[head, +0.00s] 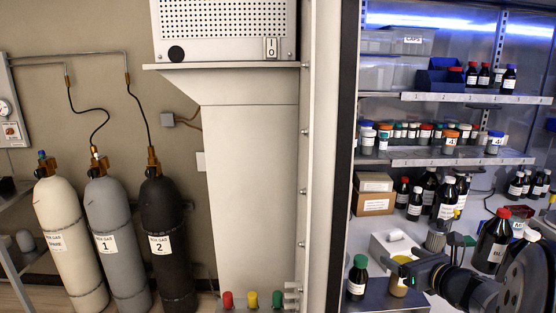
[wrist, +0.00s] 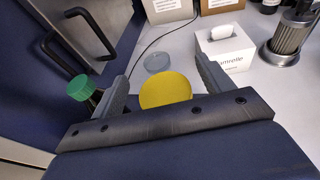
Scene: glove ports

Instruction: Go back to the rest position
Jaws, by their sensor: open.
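My gripper (wrist: 161,68) is open, its two grey fingers spread in the wrist view. A round yellow thing (wrist: 166,90) shows between the fingers, partly hidden by the gripper's body; I cannot tell whether a finger touches it. In the head view a jar with yellow contents (head: 398,278) stands at the tip of my dark arm (head: 450,282). A dark bottle with a green cap (head: 357,277) stands to its left; its green cap (wrist: 80,88) shows just outside the left finger in the wrist view.
A white tissue box (wrist: 225,52) and a grey metal cylinder (wrist: 290,38) stand beyond the right finger. Dark handles (wrist: 72,42) are at left. A red-capped bottle (head: 493,240) stands close behind my arm. Shelves of bottles (head: 450,155) rise behind. Gas cylinders (head: 115,240) stand far left.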

